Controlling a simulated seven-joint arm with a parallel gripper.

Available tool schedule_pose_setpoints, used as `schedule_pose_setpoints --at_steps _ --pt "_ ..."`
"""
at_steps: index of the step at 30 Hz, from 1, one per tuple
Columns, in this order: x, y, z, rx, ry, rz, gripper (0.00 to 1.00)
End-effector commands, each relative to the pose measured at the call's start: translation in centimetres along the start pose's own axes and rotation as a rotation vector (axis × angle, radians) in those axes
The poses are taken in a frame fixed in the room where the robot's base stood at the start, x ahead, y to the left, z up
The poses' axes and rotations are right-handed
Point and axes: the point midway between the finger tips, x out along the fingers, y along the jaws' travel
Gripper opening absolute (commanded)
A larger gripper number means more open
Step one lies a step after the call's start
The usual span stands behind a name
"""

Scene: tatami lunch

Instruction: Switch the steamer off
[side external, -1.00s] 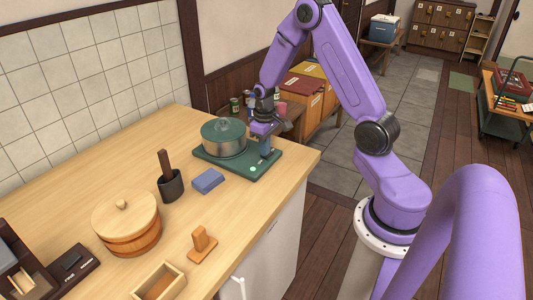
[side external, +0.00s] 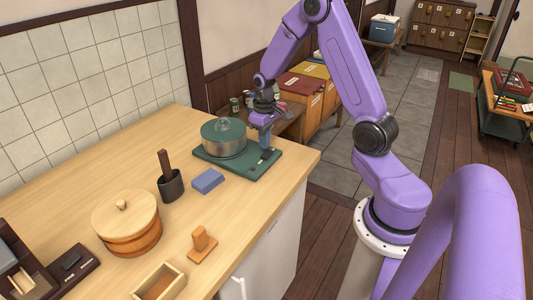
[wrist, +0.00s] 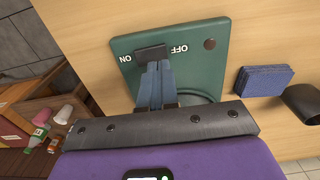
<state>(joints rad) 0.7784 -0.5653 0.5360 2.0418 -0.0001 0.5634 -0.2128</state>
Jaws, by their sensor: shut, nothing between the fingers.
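The steamer is a grey pot with a green lid (side external: 223,130) on a green base plate (side external: 240,172). In the wrist view the base (wrist: 120,82) carries a black switch (wrist: 151,53) between the words ON and OFF. Which way the switch is tilted I cannot tell. A round indicator (wrist: 209,44) beyond OFF looks dark brown, unlit. My gripper (wrist: 154,68) is shut and empty, its fingertips close to the switch's near edge. In the side view my gripper (side external: 265,143) is above the base's right end. The pot is mostly hidden in the wrist view.
A lidded wooden tub (side external: 128,228) is farther left. The counter's right edge is close to the base. Bottles show beyond it.

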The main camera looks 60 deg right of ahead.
Motion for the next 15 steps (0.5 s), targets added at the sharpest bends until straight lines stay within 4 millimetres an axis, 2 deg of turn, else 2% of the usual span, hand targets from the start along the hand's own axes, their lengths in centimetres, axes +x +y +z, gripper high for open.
schedule_pose_setpoints --at_steps 15 --pt "-3.4 0.0 0.0 -0.001 0.001 0.000 0.00"
